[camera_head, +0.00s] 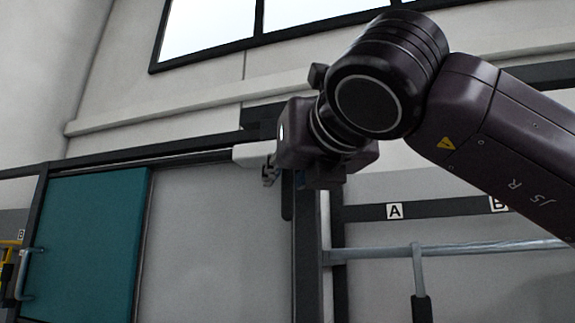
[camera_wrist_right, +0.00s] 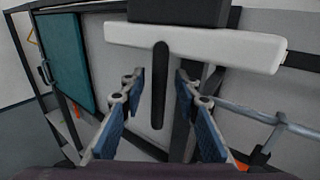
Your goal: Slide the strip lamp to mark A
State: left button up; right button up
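The strip lamp appears to be the long white bar (camera_wrist_right: 215,45) across the top of the right wrist view, with a dark upright handle (camera_wrist_right: 159,100) hanging below its middle. In the head view a white end of the lamp (camera_head: 252,153) and the dark handle (camera_head: 287,196) show; my arm hides the rest. My right gripper (camera_wrist_right: 157,82) is open, its fingers on either side of the handle with gaps visible; it also shows in the head view (camera_head: 270,177). Mark A (camera_head: 394,211) is on a dark strip to the right. My left gripper is not in view.
A teal panel (camera_head: 85,245) with a metal handle stands at the left beside a grey panel (camera_head: 210,245). Mark B (camera_head: 498,204) is right of A. A metal rail (camera_head: 455,248) runs below the marks. A dark post (camera_head: 307,260) stands under my gripper.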

jog(key=shift+c, duration=0.4)
jog(key=shift+w, duration=0.1)
grip_shut()
jog(key=shift+d+f+b, duration=0.15)
jog(key=shift+d+b, duration=0.25)
jog(key=shift+b, duration=0.05)
jog(key=s+d+b, duration=0.2)
jog(key=d, duration=0.5)
jog(key=s+d+b, duration=0.3)
jog(key=d, duration=0.5)
jog(key=shift+s+d+r+b, duration=0.15)
jog(key=shift+d+r+b, duration=0.1)
jog(key=shift+b, duration=0.1)
